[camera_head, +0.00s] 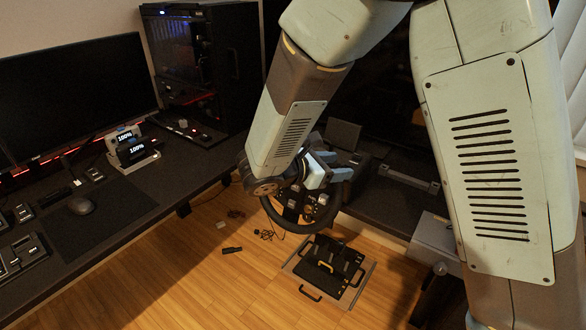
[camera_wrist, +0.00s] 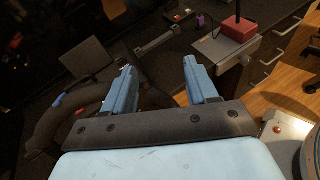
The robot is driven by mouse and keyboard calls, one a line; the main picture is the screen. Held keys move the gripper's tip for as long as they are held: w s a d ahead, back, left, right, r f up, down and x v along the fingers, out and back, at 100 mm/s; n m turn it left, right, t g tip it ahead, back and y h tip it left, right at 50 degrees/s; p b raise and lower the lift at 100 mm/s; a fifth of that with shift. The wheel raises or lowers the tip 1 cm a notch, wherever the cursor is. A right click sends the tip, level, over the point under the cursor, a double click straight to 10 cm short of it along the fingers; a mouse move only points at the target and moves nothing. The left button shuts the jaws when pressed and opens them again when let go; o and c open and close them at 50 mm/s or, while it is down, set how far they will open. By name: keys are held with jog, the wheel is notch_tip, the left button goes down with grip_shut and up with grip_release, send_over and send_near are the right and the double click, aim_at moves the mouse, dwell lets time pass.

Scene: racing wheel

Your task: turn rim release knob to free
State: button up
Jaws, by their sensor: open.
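The racing wheel has a dark round rim (camera_head: 345,212), partly hidden behind my arm and gripper in the head view. In the wrist view the rim (camera_wrist: 58,118) curves along the left, with small red and blue controls near it. My gripper (camera_head: 345,168) is at the upper part of the wheel, its pale blue fingers apart. In the wrist view the open gripper (camera_wrist: 160,75) has nothing clearly held, and a dark part of the wheel shows between and beyond the fingers. I cannot make out the rim release knob in either view.
A pedal set (camera_head: 331,262) stands on the wooden floor below the wheel. A desk at left carries a monitor (camera_head: 75,92), a mouse (camera_head: 80,205) and a computer tower (camera_head: 208,60). In the wrist view a red box (camera_wrist: 237,28) sits on a grey surface at upper right.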

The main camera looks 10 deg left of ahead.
jog(key=s+a+f+n+t+y, duration=0.3)
jog(key=a+f+n+t, duration=0.15)
jog(key=a, duration=0.35)
jog(key=s+a+f+n+t+y, duration=0.25)
jog(key=a+f+n, duration=0.2)
jog(key=a, duration=0.35)
jog(key=shift+h, duration=0.25)
jog(key=x, duration=1.4)
jog(key=shift+r, duration=0.4)
jog(key=shift+c, duration=0.5)
